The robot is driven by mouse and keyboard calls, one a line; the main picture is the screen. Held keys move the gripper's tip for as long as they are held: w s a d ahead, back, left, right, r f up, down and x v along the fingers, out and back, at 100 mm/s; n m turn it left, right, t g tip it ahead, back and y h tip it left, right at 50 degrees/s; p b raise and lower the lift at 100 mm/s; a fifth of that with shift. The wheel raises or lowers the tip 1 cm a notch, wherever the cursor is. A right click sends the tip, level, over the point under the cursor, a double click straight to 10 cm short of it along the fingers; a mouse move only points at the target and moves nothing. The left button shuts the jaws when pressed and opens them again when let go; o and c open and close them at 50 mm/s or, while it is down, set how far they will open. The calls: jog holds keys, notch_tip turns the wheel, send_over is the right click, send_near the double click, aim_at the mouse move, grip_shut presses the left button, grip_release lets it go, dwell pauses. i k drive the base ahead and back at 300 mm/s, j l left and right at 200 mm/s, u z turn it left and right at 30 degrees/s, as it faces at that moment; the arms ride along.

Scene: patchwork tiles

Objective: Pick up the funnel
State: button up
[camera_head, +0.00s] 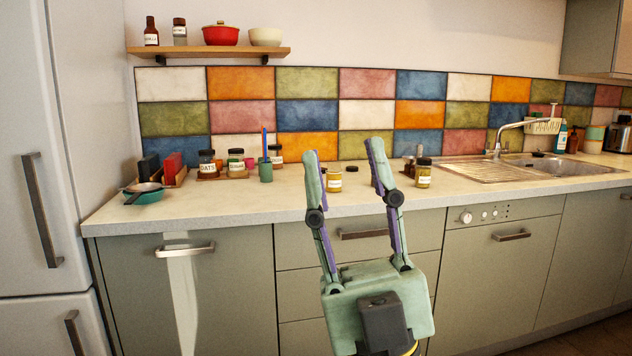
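I cannot make out a clear funnel in this view. A teal bowl-like thing with a dark pan-like piece on it (143,192) sits at the counter's left front; its exact shape is too small to tell. My gripper (344,152) is in front of the counter, its two fingers pointing up and spread wide apart. It is open with nothing held. A yellow jar (334,181) shows between the fingers, behind them on the counter. The fingers hide parts of the counter behind.
The pale counter (250,200) holds several dark-lidded jars, a green cup (265,172) with a blue stick, and a yellowish jar (423,176) right of the gripper. A sink (560,166) is at the right. A shelf (210,51) hangs above. The counter's front middle is clear.

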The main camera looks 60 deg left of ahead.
aim_at(409, 160)
jog(key=u, duration=0.4)
jog(key=i+u, duration=0.15)
jog(key=u, duration=0.6)
jog(key=i+u, duration=0.15)
jog(key=u, duration=0.25)
jog(key=i+l+u, duration=0.3)
jog(key=u, duration=0.15)
jog(key=i+l+u, duration=0.25)
jog(key=l+u, duration=0.2)
jog(key=l, duration=0.15)
jog(key=i+l, duration=0.15)
jog(key=l, duration=0.15)
jog(key=i+l+u, duration=0.1)
jog(key=l, duration=0.2)
jog(key=i+l, duration=0.1)
jog(key=l, duration=0.25)
jog(key=i+l+u, duration=0.1)
jog(key=l, duration=0.2)
